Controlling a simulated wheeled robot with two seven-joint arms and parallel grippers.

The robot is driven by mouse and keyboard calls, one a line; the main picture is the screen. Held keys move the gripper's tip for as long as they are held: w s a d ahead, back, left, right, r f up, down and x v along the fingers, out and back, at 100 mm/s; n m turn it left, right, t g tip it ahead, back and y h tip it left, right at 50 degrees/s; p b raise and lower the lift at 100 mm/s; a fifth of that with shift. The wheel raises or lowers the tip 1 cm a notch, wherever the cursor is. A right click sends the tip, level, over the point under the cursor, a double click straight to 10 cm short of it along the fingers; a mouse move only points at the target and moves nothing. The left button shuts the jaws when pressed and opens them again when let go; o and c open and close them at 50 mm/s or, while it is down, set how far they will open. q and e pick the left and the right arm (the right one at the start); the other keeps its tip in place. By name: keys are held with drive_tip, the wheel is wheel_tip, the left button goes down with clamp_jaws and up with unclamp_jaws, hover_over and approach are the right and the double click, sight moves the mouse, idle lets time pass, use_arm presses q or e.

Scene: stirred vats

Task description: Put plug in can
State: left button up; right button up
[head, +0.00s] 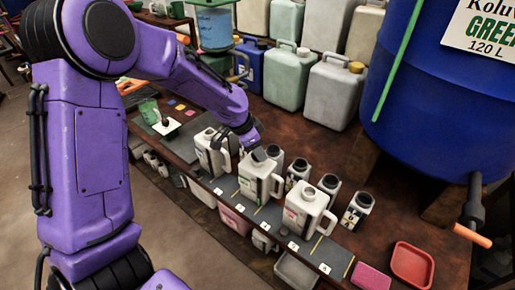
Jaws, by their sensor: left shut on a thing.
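My left gripper (257,152) reaches down over the middle white can (258,182), at its mouth. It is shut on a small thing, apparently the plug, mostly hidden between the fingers. I cannot tell whether the plug is inside the mouth or just above it. Two similar white cans with handles stand in the same row: one to the left (209,153), partly behind my arm, and one to the right (304,210) with a grey round mouth or cap on top. My right gripper is not in view.
Small dark-topped bottles (357,210) stand just behind the cans. A large blue vat (435,110) with an orange-handled tap fills the right. Jerrycans (334,92) line the back.

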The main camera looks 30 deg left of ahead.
use_arm(q)
drive_tip(key=shift+a+p, duration=0.1)
drive_tip(key=shift+p, duration=0.2)
drive_tip(key=shift+s+f, duration=0.1)
drive_tip(key=shift+f, duration=0.3)
idle(0.4)
